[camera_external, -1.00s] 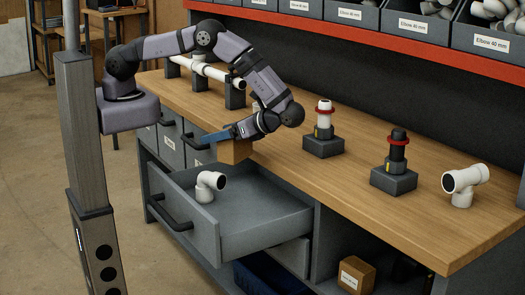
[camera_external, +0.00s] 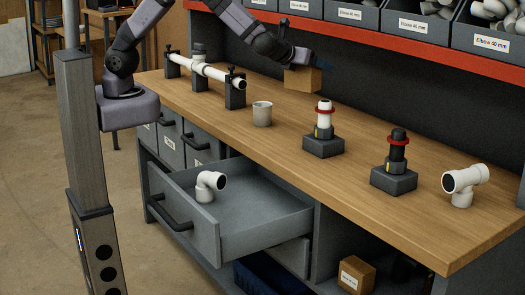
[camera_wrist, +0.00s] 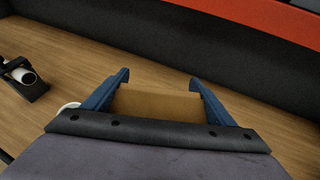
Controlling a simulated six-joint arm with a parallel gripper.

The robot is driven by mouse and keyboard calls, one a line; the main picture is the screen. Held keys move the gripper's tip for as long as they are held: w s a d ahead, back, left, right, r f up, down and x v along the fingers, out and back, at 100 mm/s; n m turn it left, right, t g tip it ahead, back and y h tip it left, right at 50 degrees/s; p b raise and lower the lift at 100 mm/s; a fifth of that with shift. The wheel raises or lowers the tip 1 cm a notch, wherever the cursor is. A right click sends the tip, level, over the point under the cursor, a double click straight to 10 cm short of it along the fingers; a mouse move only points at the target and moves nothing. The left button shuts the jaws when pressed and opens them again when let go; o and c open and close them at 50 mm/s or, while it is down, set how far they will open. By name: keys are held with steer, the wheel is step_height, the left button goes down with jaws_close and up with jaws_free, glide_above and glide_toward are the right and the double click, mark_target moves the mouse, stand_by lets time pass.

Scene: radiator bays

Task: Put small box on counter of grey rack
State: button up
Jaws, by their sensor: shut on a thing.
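The small brown cardboard box (camera_external: 302,79) is held in my gripper (camera_external: 318,62) above the back part of the wooden counter (camera_external: 280,135), near the dark back panel. In the wrist view, the blue fingers of my gripper (camera_wrist: 158,88) are on both sides of the box (camera_wrist: 157,105), shut on it. The counter (camera_wrist: 75,72) shows below and beside it. The box's lower side seems clear of the wood, but the exact gap cannot be told.
A pipe on clamps (camera_external: 205,70), a grey cup (camera_external: 262,114), two fittings on dark stands (camera_external: 323,143) (camera_external: 394,178) and a white tee (camera_external: 463,185) stand on the counter. Another box (camera_external: 356,275) sits below.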

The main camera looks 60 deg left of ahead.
steer(key=w+d+r+m+h+b, duration=0.2)
steer(key=w+d+m+h, duration=0.1)
steer(key=d, duration=0.5)
steer(key=s+d+f+m+h+b, duration=0.1)
steer(key=d+f+m+h+b, duration=0.1)
steer(key=d+f, duration=0.3)
steer(key=s+d+f+m+h+b, duration=0.1)
steer(key=d+f+m+h+b, duration=0.2)
steer(key=d, duration=1)
steer(key=shift+s+d+f+h+b, duration=0.4)
steer(key=shift+f+h+b, duration=0.2)
steer(key=shift+f+h, duration=0.25)
steer(key=shift+f, duration=0.1)
steer(key=shift+y, duration=0.25)
steer(key=shift+w+f, duration=0.1)
steer(key=shift+f, duration=4.8)
steer(key=shift+f, duration=0.2)
steer(key=o, duration=1.3)
steer(key=shift+r, duration=0.15)
